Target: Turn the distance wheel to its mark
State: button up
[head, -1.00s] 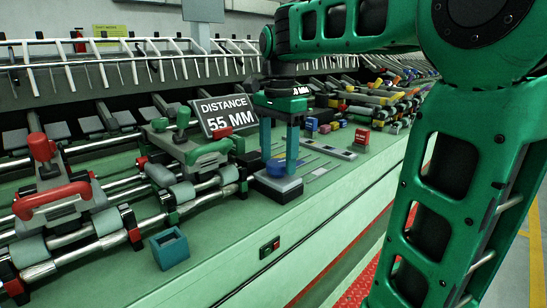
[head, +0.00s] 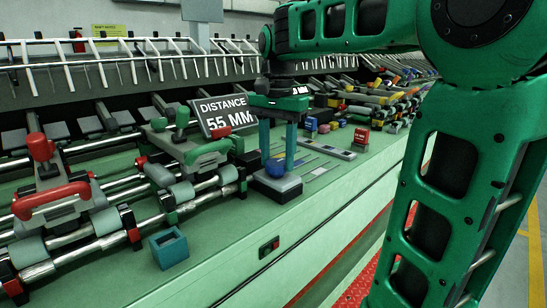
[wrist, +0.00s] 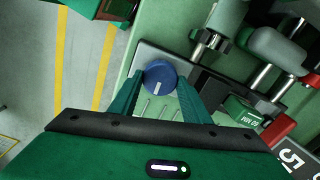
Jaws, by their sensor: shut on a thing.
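The distance wheel is a round blue knob (head: 275,168) on a grey base block (head: 277,186) at the bench's front, right of the display. The knob also shows in the wrist view (wrist: 160,74), with a short white line on its top near the lower edge. My gripper (head: 278,164) points down with its green fingers shut on opposite sides of the knob. The fingers also flank it in the wrist view (wrist: 160,84). The tilted display (head: 224,115) reads "DISTANCE 55 MM". I cannot make out the wheel's target mark.
Left of the wheel stand rails with rollers and a red-handled carriage (head: 50,200). A green-handled carriage (head: 205,152) is close to my gripper. A red block (head: 361,136) stands farther right.

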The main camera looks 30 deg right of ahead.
aim_at(275, 161)
jog(key=n, duration=0.4)
jog(key=shift+w+r+n, duration=0.1)
jog(key=shift+w+n, duration=0.05)
jog(key=shift+n, duration=0.25)
jog(key=n, duration=0.4)
jog(key=shift+n, duration=0.3)
jog(key=n, duration=0.4)
jog(key=shift+a+n, duration=0.1)
jog(key=shift+n, duration=1.9)
jog(key=o, duration=1)
jog(key=shift+o, duration=0.2)
notch_tip(275, 161, up, 11)
jog(key=shift+f, duration=0.2)
